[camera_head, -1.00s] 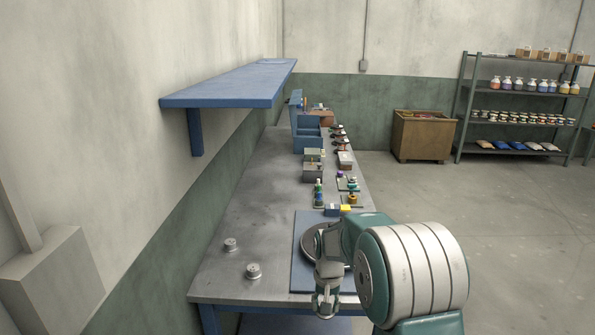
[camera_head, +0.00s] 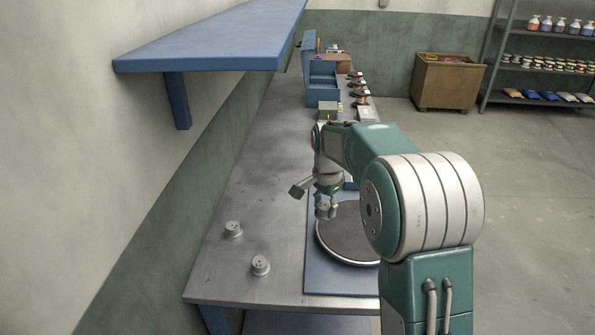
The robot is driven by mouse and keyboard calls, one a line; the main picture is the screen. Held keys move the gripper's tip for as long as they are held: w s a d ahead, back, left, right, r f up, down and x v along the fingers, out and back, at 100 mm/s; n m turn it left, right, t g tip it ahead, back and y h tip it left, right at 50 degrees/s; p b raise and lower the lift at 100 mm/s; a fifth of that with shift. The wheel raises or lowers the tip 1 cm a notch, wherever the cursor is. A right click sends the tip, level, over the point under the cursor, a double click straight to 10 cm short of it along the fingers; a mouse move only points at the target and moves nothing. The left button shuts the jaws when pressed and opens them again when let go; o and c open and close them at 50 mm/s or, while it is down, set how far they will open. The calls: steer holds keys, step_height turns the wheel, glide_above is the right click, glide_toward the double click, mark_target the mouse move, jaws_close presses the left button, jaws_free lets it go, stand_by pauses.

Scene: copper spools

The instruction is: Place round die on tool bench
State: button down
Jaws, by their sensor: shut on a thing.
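My gripper (camera_head: 326,211) points down over the near part of the tool bench (camera_head: 235,190), above the left edge of a dark round plate. It is shut on a small grey thing, probably the round die, which is mostly hidden by the fingers. I cannot tell its exact shape, and it looks held above the surface. Two small round metal pieces stand upright on the bench to the left, one farther back (camera_head: 233,229) and one nearer (camera_head: 261,264).
The dark round plate (camera_head: 345,238) lies on a blue mat (camera_head: 320,278), partly hidden by my arm. A blue shelf (camera_head: 215,42) overhangs the bench's left side. Blue bins (camera_head: 322,90) and small items stand farther back.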

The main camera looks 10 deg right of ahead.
steer(key=w+a+f, duration=0.4)
steer(key=a, duration=0.5)
glide_above(274, 234)
steer(key=d, duration=0.1)
steer(key=f, duration=0.4)
steer(key=shift+s+d+f, duration=0.2)
steer(key=shift+s+f, duration=0.1)
steer(key=shift+s, duration=0.05)
steer(key=shift+w+a+f, duration=0.2)
steer(key=shift+a+f, duration=0.2)
steer(key=shift+a, duration=0.1)
steer(key=f, duration=0.3)
steer(key=shift+w+a+f, duration=0.1)
steer(key=shift+a+f, duration=0.15)
steer(key=shift+f, duration=0.05)
steer(key=shift+d, duration=0.1)
steer(key=shift+c, duration=0.7)
jaws_free()
steer(key=shift+f, duration=0.1)
